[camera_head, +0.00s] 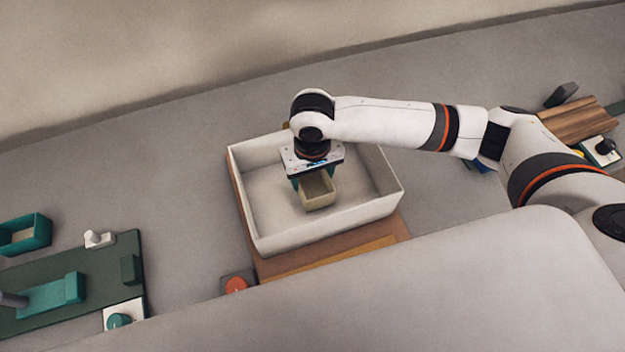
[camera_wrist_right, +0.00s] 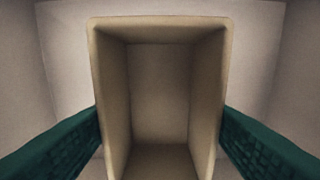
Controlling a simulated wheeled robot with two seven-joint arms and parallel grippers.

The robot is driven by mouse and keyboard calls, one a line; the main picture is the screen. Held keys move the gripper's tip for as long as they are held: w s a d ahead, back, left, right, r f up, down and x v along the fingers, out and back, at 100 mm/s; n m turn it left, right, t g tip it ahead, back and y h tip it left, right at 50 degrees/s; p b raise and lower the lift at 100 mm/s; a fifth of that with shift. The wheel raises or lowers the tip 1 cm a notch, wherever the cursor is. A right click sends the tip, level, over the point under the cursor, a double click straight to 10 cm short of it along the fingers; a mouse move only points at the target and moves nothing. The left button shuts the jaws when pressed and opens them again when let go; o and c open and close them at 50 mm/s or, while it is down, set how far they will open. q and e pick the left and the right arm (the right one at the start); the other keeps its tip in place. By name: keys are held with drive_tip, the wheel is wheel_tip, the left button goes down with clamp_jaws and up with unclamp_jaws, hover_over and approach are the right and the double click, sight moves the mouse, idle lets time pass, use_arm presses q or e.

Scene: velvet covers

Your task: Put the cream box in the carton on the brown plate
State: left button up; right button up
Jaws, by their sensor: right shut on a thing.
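The cream box (camera_head: 319,194) is a small open-topped box inside the white carton (camera_head: 262,242). The carton stands on the brown plate (camera_head: 283,262). My right gripper (camera_head: 314,184) reaches down into the carton and is shut on the cream box. In the right wrist view the cream box (camera_wrist_right: 158,90) fills the middle, open end towards the camera, with a teal finger on each side. Whether the box touches the carton floor I cannot tell. My left gripper is not in view.
A green board (camera_head: 75,275) with teal pieces lies at the lower left, and a teal box (camera_head: 26,234) stands behind it. An orange-red button (camera_head: 236,285) is by the plate's front left corner. A wooden block (camera_head: 580,119) lies at the right. The surface left of the carton is clear.

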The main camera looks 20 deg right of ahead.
sight(313, 187)
wheel_tip(313, 187, down, 2)
drive_tip(key=shift+f, duration=0.25)
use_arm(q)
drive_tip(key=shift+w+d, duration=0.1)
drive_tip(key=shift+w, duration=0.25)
use_arm(e)
drive_tip(key=shift+f, duration=0.1)
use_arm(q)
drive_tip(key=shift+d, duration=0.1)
use_arm(e)
drive_tip(key=o, duration=1)
drive_tip(key=shift+f, duration=0.1)
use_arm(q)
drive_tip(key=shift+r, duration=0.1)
use_arm(e)
wheel_tip(313, 187, up, 12)
drive_tip(key=shift+r, duration=0.15)
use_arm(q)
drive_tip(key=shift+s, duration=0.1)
